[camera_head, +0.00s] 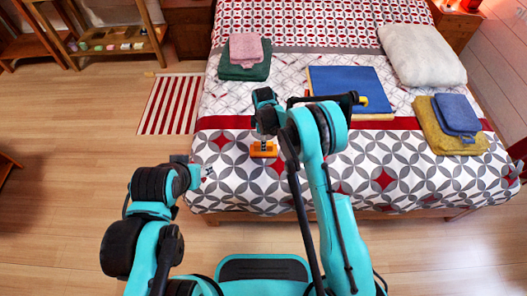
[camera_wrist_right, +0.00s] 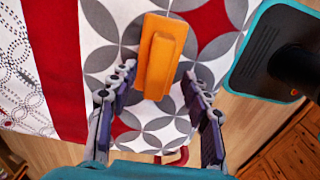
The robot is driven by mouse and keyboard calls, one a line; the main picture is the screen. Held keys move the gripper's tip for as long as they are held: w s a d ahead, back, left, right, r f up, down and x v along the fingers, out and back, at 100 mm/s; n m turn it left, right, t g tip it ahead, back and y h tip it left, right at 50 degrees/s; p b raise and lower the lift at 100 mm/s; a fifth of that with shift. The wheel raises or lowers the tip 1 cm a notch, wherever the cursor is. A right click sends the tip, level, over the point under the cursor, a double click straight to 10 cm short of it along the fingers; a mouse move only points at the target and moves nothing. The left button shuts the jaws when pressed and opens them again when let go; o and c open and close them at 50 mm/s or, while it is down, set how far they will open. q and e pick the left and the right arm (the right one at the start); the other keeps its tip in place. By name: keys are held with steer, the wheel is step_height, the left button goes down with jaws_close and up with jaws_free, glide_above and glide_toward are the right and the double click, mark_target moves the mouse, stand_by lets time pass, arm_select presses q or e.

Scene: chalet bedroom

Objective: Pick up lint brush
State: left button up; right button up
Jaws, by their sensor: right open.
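The lint brush appears to be the orange block-like thing (camera_head: 264,150) lying on the patterned bedspread near the bed's front edge. In the right wrist view the orange brush (camera_wrist_right: 160,55) lies ahead of the open fingers, in line with the gap between them. My right gripper (camera_wrist_right: 157,98) is open and empty, with a finger on each side and no visible contact with the brush. In the head view my right arm reaches over the bed and its wrist is just above the brush. My left gripper (camera_head: 194,168) is at the bed's left front edge; its fingers are unclear.
The bed holds a blue panel (camera_head: 350,88), a white pillow (camera_head: 422,55), pink and green folded cloths (camera_head: 246,47), and blue and mustard folded towels (camera_head: 456,114). A striped rug (camera_head: 168,104) lies left of the bed.

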step_height(320, 180, down, 3)
steer(key=shift+w+f+b, duration=0.15)
steer(key=shift+f+b, duration=0.05)
steer(key=shift+b, duration=0.35)
steer(key=shift+r, duration=0.1)
jaws_close()
